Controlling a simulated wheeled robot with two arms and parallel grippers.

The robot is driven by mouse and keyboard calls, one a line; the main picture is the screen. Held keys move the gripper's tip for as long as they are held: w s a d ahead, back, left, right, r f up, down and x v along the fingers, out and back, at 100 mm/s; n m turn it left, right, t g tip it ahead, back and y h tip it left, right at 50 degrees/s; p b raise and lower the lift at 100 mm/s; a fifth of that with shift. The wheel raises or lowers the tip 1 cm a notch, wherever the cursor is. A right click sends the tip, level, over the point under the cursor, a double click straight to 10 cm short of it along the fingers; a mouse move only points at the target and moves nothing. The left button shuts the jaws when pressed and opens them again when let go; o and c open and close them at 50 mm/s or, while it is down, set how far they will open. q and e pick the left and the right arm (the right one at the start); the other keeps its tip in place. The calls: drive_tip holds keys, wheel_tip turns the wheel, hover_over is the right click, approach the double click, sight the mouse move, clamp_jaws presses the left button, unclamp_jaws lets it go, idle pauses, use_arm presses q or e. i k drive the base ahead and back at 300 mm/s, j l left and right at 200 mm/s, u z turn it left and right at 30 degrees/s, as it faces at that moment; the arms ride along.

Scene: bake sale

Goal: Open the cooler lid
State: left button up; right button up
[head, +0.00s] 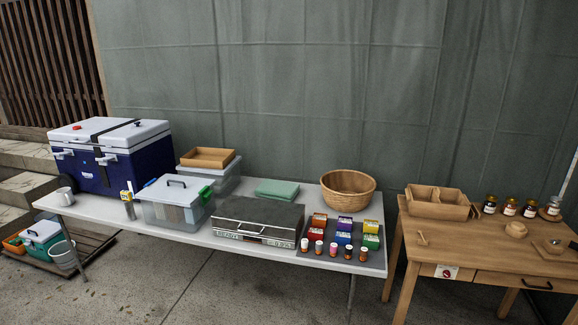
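The cooler (122,170) is a large dark blue box at the left end of the white folding table. Neither of my grippers shows in the head view.
A grey case (257,222), a wicker basket (347,203) and small boxes fill the table's right. A wooden table (480,262) stands at right.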

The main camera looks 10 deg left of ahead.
sight(107, 132)
drive_tip(key=i+j+u, duration=0.1)
drive_tip(key=i+u, duration=0.7)
drive_tip(key=i+l+u, duration=0.3)
drive_tip(key=i+u, duration=0.15)
drive_tip(key=i+j+u, duration=0.15)
drive_tip(key=i+u, duration=0.3)
drive_tip(key=i, duration=0.2)
drive_tip(key=i+l+u, duration=0.1)
drive_tip(key=i+u, duration=0.35)
drive_tip(key=i, duration=0.2)
drive_tip(key=i+u, duration=0.2)
drive_tip(key=i, duration=0.3)
drive_tip(key=i+l+u, duration=0.2)
drive_tip(key=i, duration=0.25)
drive_tip(key=i+l+u, duration=0.2)
drive_tip(key=i, duration=0.3)
